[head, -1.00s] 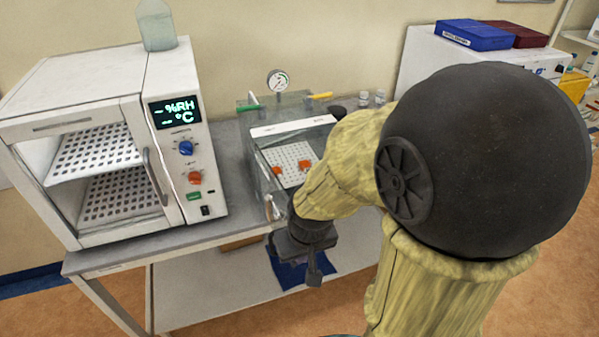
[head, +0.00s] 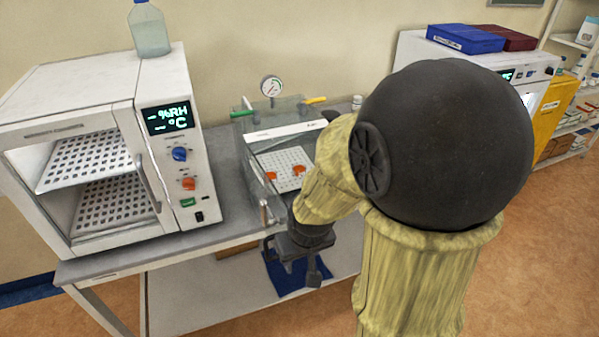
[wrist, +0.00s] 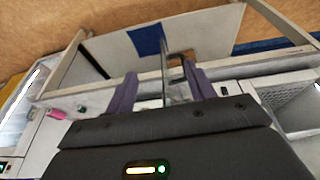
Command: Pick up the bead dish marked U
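Two small orange pieces, one on the left (head: 271,176) and one on the right (head: 299,170), sit on a white perforated plate (head: 284,158) inside a clear-walled box on the bench. They may be bead dishes; no letter U is readable on either. My gripper (head: 304,266) hangs in front of the bench's front edge, below and in front of the box, pointing down. In the wrist view my gripper (wrist: 160,84) has its two purple-grey fingers apart with nothing between them. No dish is clearly visible in that view.
The clear box (head: 245,160) has a gauge (head: 271,87) on top and a handle at its front. A humidity oven (head: 172,150) stands left on the bench, with a bottle (head: 149,30) on top. A blue mat (head: 285,279) lies on the lower shelf.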

